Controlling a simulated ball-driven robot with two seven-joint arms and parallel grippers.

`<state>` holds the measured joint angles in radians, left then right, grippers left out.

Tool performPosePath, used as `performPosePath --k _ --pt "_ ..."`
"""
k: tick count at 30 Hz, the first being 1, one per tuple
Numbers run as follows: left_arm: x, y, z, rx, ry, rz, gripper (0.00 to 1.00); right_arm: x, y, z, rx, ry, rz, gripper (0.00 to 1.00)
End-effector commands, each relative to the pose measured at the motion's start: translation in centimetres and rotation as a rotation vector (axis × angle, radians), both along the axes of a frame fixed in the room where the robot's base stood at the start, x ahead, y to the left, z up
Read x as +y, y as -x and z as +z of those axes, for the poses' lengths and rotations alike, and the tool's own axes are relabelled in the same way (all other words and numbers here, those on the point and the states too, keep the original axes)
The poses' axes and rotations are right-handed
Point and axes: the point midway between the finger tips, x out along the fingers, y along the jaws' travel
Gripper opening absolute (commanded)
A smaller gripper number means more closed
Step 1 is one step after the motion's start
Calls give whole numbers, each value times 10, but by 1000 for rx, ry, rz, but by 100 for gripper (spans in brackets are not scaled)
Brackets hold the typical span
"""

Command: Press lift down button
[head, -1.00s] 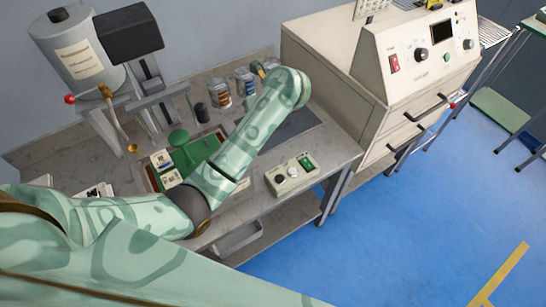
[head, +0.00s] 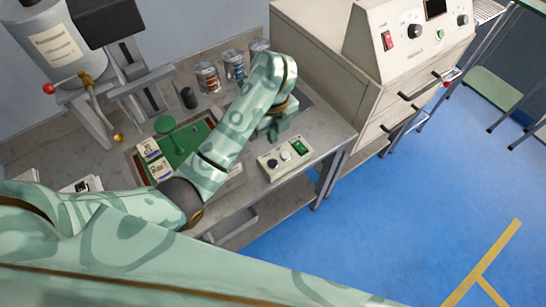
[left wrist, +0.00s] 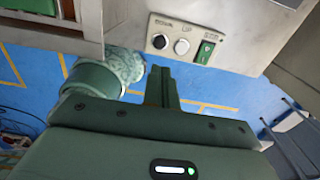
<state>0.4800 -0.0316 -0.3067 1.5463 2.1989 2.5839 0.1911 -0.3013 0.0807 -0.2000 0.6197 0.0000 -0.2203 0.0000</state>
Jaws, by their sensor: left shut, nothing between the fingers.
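The small beige button box (head: 268,174) sits at the front edge of the grey bench. It has a black button (head: 272,163), a pale button (head: 284,156) and a green switch (head: 300,147). In the left wrist view the black button (left wrist: 160,41) sits by a label that seems to read DOWN, and the pale button (left wrist: 182,47) by one that seems to read UP. My left gripper (head: 273,136) is just behind the box, apart from it. In the left wrist view its fingers (left wrist: 161,70) are shut and empty, pointing toward the black button. My right gripper is not in view.
Several jars (head: 234,66) stand at the back of the bench. A large beige cabinet (head: 335,60) with drawer handles stands right. Blue floor (head: 400,210) is clear in front.

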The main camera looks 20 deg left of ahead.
Motion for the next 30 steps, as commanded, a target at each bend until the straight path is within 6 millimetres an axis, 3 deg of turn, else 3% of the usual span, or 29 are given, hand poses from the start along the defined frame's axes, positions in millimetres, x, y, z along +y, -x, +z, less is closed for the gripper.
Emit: performPosePath --k 1,6,13,19,30 --pt "0 1 -18 5 0 0 0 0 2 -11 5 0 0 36" --pt "0 1 -56 6 1 -1 0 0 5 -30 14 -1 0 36" --pt "0 1 -95 3 -1 0 0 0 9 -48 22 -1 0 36" --pt "0 0 -109 1 0 0 0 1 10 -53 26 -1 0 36" --pt "0 0 -110 0 0 1 0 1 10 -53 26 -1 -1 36"
